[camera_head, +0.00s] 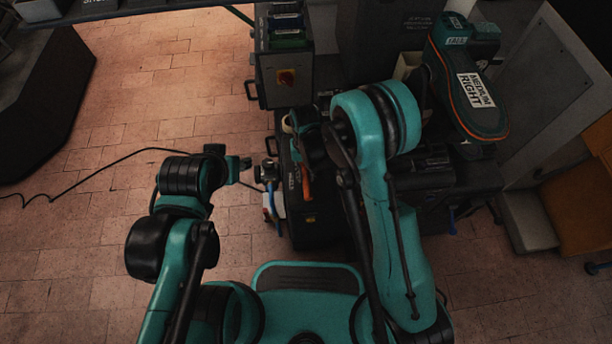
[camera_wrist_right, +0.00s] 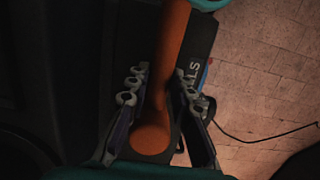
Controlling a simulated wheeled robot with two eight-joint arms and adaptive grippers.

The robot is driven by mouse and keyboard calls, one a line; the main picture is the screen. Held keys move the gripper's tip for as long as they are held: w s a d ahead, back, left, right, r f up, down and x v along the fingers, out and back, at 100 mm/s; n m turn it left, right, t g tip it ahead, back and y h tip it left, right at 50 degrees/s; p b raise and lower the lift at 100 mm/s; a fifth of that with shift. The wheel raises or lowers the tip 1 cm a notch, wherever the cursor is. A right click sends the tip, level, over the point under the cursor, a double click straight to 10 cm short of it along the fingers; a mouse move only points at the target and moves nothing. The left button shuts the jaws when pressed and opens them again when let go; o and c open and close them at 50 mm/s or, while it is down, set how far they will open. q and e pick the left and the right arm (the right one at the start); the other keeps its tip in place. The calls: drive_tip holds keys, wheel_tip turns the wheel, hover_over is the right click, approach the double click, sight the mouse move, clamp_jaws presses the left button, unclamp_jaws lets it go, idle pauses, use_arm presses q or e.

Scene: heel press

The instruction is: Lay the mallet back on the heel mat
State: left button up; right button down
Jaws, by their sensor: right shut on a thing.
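The mallet's orange-brown handle (camera_wrist_right: 170,65) runs down between the fingers of my right gripper (camera_wrist_right: 158,100) in the right wrist view. The fingers are shut on it, near its rounded end. In the head view a short piece of the orange handle (camera_head: 305,184) shows beside my right arm, which hides most of the gripper. I cannot make out the mallet's head clearly. A dark surface with white lettering (camera_wrist_right: 204,42), apparently the heel mat, lies under the handle; I cannot tell whether they touch. My left gripper (camera_head: 246,163) is left of the bench; its finger opening is unclear.
A large boot-shaped piece marked "MEDIUM RIGHT" (camera_head: 470,88) stands at the upper right. A small device with blue parts (camera_head: 268,198) is by the bench's left edge. A cable crosses the open floor at left.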

sight(305, 171)
drive_tip(key=shift+f, duration=0.15)
drive_tip(key=c, duration=1.3)
unclamp_jaws()
drive_tip(key=shift+c, duration=0.2)
wheel_tip(305, 171, up, 11)
drive_tip(key=w+p, duration=0.2)
drive_tip(key=p, duration=0.3)
drive_tip(key=s+d+r+t+y, duration=0.1)
drive_tip(key=s+d+r+t, duration=0.1)
drive_tip(key=d+r, duration=0.4)
drive_tip(key=s+d+r+t, duration=0.1)
drive_tip(key=d+r, duration=0.2)
drive_tip(key=r, duration=0.6)
drive_tip(key=s+d+r+m+t, duration=0.1)
drive_tip(key=s+d+r+t, duration=0.4)
drive_tip(key=s+d, duration=0.5)
drive_tip(key=shift+s+d+r+m+t+h, duration=0.25)
drive_tip(key=shift+d+r+m+t+h, duration=0.05)
drive_tip(key=shift+r+t+h, duration=0.1)
